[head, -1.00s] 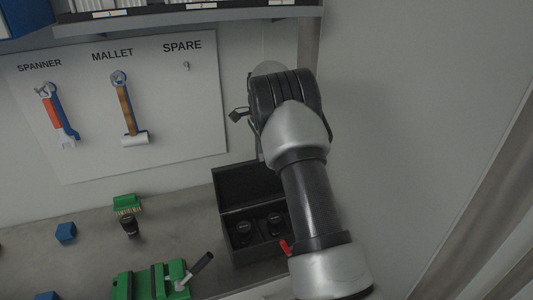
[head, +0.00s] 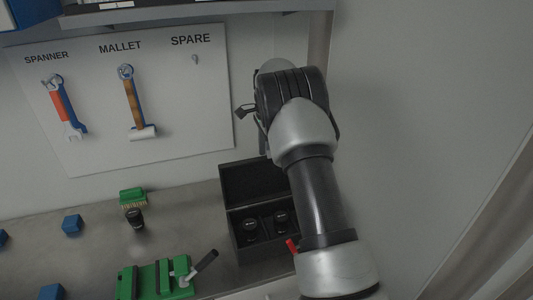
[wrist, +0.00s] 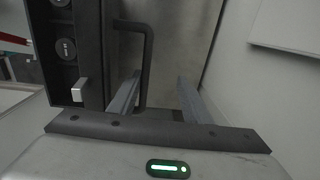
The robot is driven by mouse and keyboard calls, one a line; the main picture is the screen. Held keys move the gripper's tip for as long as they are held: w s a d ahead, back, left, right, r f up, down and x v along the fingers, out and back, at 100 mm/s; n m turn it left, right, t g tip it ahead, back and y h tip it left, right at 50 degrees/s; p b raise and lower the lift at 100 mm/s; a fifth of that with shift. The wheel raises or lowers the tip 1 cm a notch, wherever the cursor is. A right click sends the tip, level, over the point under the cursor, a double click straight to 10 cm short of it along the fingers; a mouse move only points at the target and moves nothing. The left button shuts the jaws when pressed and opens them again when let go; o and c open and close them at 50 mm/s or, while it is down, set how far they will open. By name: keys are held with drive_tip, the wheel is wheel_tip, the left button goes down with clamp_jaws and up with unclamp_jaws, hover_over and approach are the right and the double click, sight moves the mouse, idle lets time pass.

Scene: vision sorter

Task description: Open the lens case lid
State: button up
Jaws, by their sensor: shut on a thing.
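The lens case (head: 233,238) is a black box on the bench, in the lower middle of the head view. Its lid (head: 240,183) stands raised at the back, and two dark round lenses (head: 250,225) show inside. In the wrist view the case is at the upper left, with the lid's dark edge (wrist: 92,40) and a black bar handle (wrist: 148,45) beside it. My gripper (wrist: 158,78) has one finger on each side of the handle and is shut on it. My arm hides the gripper in the head view.
A green vise (head: 155,281) stands left of the case. A green brush (head: 133,196), a small dark lens (head: 135,217) and blue blocks (head: 72,225) lie further left. A tool board (head: 190,110) with a spanner and mallet hangs behind. A wall rises at right.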

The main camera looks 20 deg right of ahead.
drive_tip(key=shift+w+a+r, duration=0.15)
drive_tip(key=shift+w+r, duration=0.25)
wheel_tip(320, 180, up, 11)
drive_tip(key=s, duration=0.1)
drive_tip(key=shift+s+r, duration=0.15)
drive_tip(key=shift+s, duration=0.05)
drive_tip(key=shift+d, duration=0.2)
